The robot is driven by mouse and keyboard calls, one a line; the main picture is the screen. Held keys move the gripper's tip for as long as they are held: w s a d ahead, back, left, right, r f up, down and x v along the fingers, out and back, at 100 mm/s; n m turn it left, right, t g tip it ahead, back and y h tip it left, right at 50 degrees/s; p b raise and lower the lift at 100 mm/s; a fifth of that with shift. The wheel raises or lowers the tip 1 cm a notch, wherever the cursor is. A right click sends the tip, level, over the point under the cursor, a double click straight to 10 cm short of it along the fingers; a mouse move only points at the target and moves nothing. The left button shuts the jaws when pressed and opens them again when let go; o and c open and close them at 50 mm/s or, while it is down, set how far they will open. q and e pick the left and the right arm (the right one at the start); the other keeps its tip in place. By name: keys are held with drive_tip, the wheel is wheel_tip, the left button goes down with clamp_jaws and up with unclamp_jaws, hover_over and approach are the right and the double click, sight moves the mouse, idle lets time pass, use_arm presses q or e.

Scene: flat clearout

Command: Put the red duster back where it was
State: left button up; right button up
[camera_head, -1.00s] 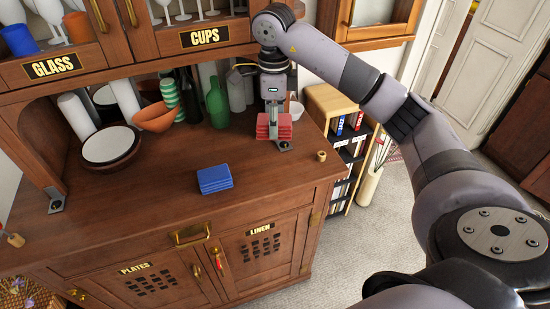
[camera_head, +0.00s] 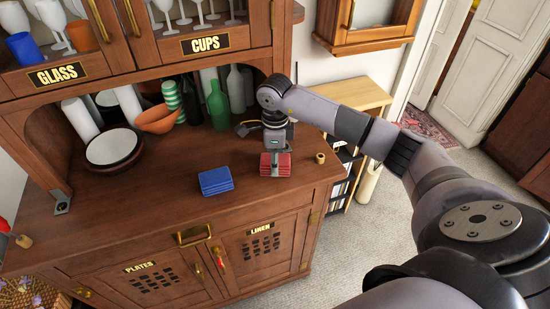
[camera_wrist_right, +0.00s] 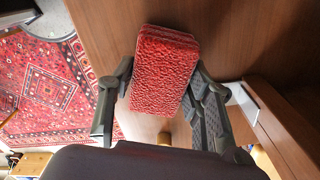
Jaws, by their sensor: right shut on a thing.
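The red duster (camera_head: 283,164) is a small red block with a rough, layered look, near the front right of the wooden cabinet top. My right gripper (camera_head: 276,165) is shut on it from above, with a finger on either side. In the right wrist view the red duster (camera_wrist_right: 163,70) sits between the fingers of the right gripper (camera_wrist_right: 165,95). I cannot tell whether the duster touches the cabinet top. My left gripper is not in view.
A blue block (camera_head: 215,181) lies left of the duster on the cabinet top (camera_head: 130,215). A small wooden peg (camera_head: 320,158) stands just to its right. Bottles (camera_head: 217,105), an orange bowl (camera_head: 156,118) and a round plate (camera_head: 113,147) stand at the back. The front middle is clear.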

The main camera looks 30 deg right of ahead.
drive_tip(key=o, duration=1)
drive_tip(key=shift+r, duration=0.1)
drive_tip(key=shift+w+r, duration=0.1)
drive_tip(key=shift+r, duration=0.3)
wheel_tip(320, 180, up, 11)
drive_tip(key=b, duration=0.3)
drive_tip(key=shift+b, duration=0.3)
